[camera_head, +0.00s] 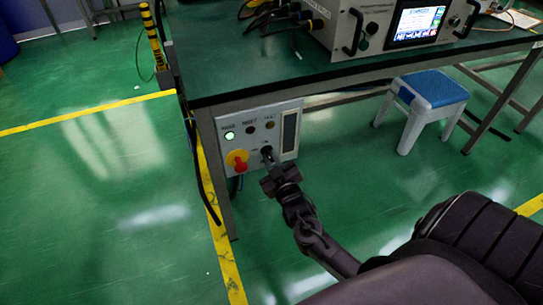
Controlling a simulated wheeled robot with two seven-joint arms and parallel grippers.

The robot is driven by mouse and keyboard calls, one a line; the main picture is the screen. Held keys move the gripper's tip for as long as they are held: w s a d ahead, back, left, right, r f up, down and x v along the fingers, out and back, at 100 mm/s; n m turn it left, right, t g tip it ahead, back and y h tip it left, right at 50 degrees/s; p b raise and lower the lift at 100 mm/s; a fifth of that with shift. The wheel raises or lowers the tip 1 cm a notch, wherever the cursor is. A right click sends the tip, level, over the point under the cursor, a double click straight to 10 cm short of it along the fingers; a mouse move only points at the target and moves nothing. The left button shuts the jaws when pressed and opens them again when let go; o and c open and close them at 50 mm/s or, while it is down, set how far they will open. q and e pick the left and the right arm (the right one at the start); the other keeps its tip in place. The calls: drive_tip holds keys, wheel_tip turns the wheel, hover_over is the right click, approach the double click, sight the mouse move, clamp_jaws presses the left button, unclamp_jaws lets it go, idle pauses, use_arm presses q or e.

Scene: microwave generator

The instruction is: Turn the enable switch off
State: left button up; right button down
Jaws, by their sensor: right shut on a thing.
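The grey control panel (231,154) hangs under the left front corner of the bench. It carries a lit green-white button (229,136), small dark knobs along its top, a red rotary handle on a yellow plate (238,161), and a dark vertical strip (289,132) at its right. My right gripper (268,158) is at the panel's lower middle, right of the red handle. It is shut on a small dark knob there, apparently the enable switch, which its fingers mostly hide. The switch's position cannot be read. My left gripper is not in view.
A microwave generator (375,32) with a lit screen and black handles stands on the green-topped bench (228,69). A blue-topped stool (434,88) stands right of the panel. Cables hang by the bench's left leg. The floor at left is clear.

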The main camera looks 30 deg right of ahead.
drive_tip(key=n+p, duration=0.4)
drive_tip(key=n, duration=0.1)
drive_tip(key=shift+r+n, duration=0.2)
drive_tip(key=shift+n, duration=0.1)
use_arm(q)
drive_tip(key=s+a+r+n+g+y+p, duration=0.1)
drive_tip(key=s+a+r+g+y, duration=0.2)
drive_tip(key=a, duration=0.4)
use_arm(e)
drive_tip(key=shift+n, duration=0.9)
drive_tip(key=n+p, duration=0.2)
drive_tip(key=n, duration=0.2)
drive_tip(key=shift+f+p, duration=0.15)
drive_tip(key=shift+p, duration=0.2)
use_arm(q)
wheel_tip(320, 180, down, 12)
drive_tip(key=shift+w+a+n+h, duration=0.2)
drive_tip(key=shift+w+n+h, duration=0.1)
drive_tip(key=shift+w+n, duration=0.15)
use_arm(e)
drive_tip(key=shift+f+n, duration=0.1)
drive_tip(key=shift+n, duration=0.8)
drive_tip(key=c, duration=1.5)
unclamp_jaws()
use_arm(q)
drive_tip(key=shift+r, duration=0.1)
use_arm(e)
drive_tip(key=shift+o, duration=0.2)
